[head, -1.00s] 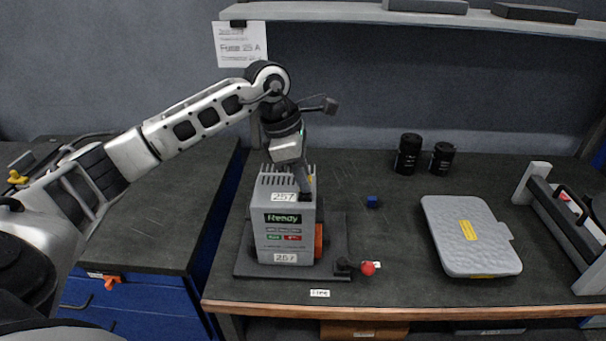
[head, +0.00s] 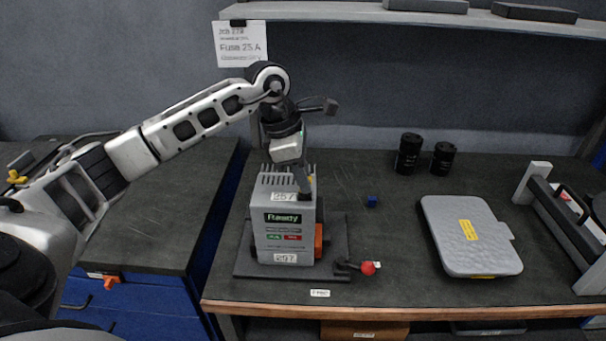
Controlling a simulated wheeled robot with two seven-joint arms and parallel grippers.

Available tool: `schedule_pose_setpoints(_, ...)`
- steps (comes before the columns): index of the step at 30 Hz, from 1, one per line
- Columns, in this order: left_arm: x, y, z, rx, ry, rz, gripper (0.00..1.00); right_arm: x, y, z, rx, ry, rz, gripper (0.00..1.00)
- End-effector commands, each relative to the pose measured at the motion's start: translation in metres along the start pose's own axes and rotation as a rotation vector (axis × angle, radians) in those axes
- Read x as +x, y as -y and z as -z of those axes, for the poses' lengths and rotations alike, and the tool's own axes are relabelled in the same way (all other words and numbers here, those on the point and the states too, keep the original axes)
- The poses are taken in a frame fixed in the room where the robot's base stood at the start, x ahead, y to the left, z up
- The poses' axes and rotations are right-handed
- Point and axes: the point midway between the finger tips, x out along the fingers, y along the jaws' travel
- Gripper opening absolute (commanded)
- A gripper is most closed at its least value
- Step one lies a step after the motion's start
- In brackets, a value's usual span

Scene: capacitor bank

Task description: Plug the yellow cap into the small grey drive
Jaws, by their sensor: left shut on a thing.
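The small grey drive (head: 285,243) stands upright on a dark base plate (head: 337,262) on the bench. Its screen reads "Ready", and labels with numbers are on its front. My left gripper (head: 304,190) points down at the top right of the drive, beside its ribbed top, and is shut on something. The yellow cap is mostly hidden by the fingers; I cannot tell how deep it sits or whether it touches a socket. My right gripper is not in view.
A lever with a red knob (head: 367,268) sticks out right of the drive. A small blue cube (head: 371,201), two black cylinders (head: 408,153) and a grey case (head: 470,240) lie to the right. A shelf (head: 360,13) hangs above.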

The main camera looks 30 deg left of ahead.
Motion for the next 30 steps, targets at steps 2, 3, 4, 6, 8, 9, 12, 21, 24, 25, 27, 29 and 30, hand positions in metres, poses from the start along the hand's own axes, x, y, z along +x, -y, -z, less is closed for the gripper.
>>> schedule_pose_setpoints(2,0.0027,0.0000,0.0011,0.000,-0.001,0.000,0.00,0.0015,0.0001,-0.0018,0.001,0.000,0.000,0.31)
schedule_pose_setpoints(3,0.0035,0.0000,0.0014,0.000,-0.001,0.000,0.00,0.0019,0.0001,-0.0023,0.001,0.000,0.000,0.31)
schedule_pose_setpoints(4,0.0041,0.0000,0.0015,0.000,-0.001,0.000,0.00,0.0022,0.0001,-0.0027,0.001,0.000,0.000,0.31)
schedule_pose_setpoints(6,0.0054,0.0000,0.0020,0.000,-0.001,0.000,0.00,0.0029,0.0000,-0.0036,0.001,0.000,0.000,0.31)
schedule_pose_setpoints(8,0.0066,0.0000,0.0024,0.000,-0.001,0.000,0.00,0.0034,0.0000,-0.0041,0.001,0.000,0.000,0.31)
schedule_pose_setpoints(9,0.0074,0.0000,0.0026,0.000,-0.001,0.000,0.00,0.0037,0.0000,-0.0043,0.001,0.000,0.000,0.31)
schedule_pose_setpoints(12,0.0093,0.0000,0.0032,0.000,-0.001,0.000,0.00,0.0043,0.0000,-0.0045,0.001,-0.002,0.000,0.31)
schedule_pose_setpoints(21,0.0089,0.0000,0.0030,0.000,-0.001,0.000,0.42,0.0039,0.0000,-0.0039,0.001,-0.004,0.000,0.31)
schedule_pose_setpoints(24,0.0090,0.0000,0.0030,0.000,-0.001,0.000,0.42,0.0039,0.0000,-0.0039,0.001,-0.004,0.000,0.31)
schedule_pose_setpoints(25,0.0089,0.0000,0.0030,0.000,-0.001,0.000,0.42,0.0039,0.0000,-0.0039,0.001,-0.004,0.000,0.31)
schedule_pose_setpoints(27,0.0089,0.0000,0.0029,0.000,-0.001,0.000,0.42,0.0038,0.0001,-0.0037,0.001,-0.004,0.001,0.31)
schedule_pose_setpoints(29,0.0081,-0.0001,0.0029,0.000,0.000,0.000,0.42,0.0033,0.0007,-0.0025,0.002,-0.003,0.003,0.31)
schedule_pose_setpoints(30,0.0009,-0.0010,0.0026,0.000,0.002,-0.003,0.42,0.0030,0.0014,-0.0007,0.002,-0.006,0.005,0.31)
